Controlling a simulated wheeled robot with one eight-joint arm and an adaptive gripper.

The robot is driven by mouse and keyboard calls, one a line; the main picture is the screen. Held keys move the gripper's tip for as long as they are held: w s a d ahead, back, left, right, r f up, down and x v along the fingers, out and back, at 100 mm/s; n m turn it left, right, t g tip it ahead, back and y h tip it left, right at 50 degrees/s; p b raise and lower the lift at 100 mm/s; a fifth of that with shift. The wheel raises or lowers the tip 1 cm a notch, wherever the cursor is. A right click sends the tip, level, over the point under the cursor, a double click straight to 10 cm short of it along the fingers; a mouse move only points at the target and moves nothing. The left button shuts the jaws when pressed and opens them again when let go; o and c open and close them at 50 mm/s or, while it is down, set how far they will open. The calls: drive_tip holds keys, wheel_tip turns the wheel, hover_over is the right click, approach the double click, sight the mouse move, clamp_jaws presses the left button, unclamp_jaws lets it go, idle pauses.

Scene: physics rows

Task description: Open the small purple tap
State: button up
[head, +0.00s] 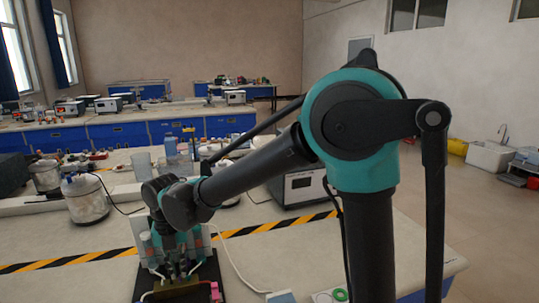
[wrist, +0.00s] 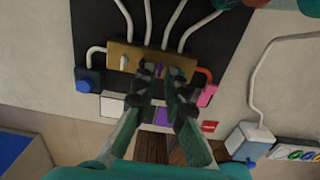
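A brass-coloured block (wrist: 120,51) with several white hoses on its far side lies on a black board (wrist: 90,25) in the wrist view. A small bit of purple, the purple tap (wrist: 161,70), shows at the block's near edge between my fingertips; most of it is hidden. My gripper (wrist: 161,74) points at the block with its two fingers apart, one on each side of the purple. I cannot tell if they touch it. In the head view my gripper (head: 180,272) is low over the block (head: 178,293).
A small white tap (wrist: 124,62) is on the block's left. A blue fitting (wrist: 87,82) on a white hose is at left, a pink fitting (wrist: 207,94) on a red hose at right. A purple card (wrist: 162,116) lies below. A white-and-blue box (wrist: 250,140) stands lower right.

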sight(179, 277)
drive_tip(key=shift+f, duration=0.3)
drive_tip(key=shift+r, duration=0.35)
idle(0.6)
clamp_jaws()
drive_tip(key=shift+c, duration=0.8)
unclamp_jaws()
drive_tip(key=shift+o, duration=0.8)
wheel_tip(179, 277, up, 7)
